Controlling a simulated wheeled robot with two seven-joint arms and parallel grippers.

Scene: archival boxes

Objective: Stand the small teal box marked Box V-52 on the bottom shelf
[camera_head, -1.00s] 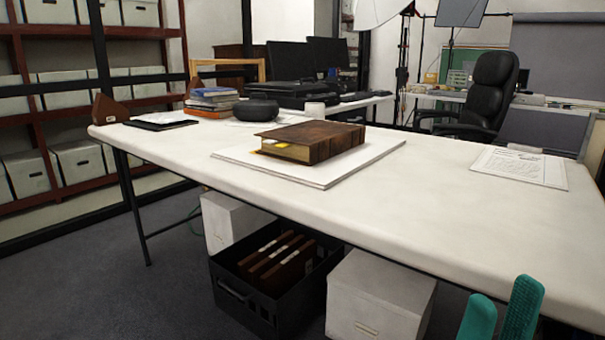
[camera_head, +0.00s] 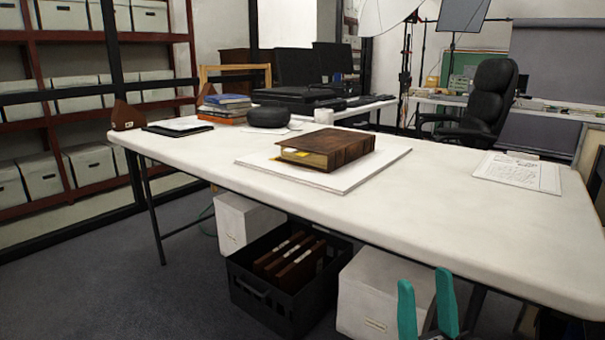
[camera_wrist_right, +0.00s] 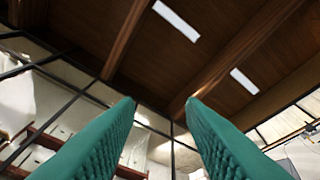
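My right gripper (camera_head: 427,295) shows in the head view at the bottom right, in front of the table edge. Its two teal fingers stand upright and apart. In the right wrist view the gripper (camera_wrist_right: 160,105) is open, with nothing between the fingers, and points toward the wooden ceiling. A red shelf unit (camera_head: 110,37) with several pale boxes stands at the left of the head view. I cannot make out a small teal box marked V-52 in any view. My left gripper is not in view.
A white table (camera_head: 480,230) carries a thick brown book (camera_head: 335,150) on a white board, a stack of books (camera_head: 224,108) and a paper sheet (camera_head: 520,172). Under it stand a black crate (camera_head: 265,300) and white boxes (camera_head: 375,290). Grey floor at the left is clear.

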